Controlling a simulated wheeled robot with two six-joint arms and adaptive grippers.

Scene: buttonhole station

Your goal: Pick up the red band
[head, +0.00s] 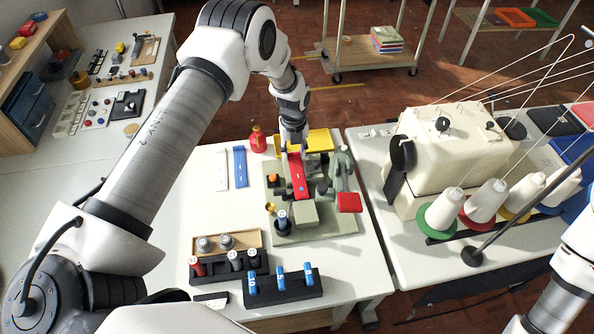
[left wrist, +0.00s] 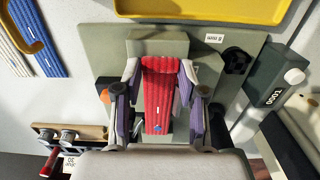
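The red band (head: 298,178) lies on the grey-green buttonhole fixture (head: 315,222) in the head view. In the left wrist view the red band (left wrist: 158,92) is ribbed, with a small blue mark near its lower end. My left gripper (head: 294,148) is over the band's far part, pointing down. In the left wrist view its two fingers (left wrist: 158,88) stand on either side of the band, apart, with narrow gaps that seem to show beside it. Whether the fingertips touch the band is hard to tell. My right gripper is out of the picture; only part of that arm shows.
A white band (head: 220,170) and a blue band (head: 240,167) lie left of the fixture. A yellow tray (head: 320,141) and a red bottle (head: 258,140) are behind. Black racks (head: 284,287) stand in front. A sewing machine (head: 455,150) with thread cones is at right.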

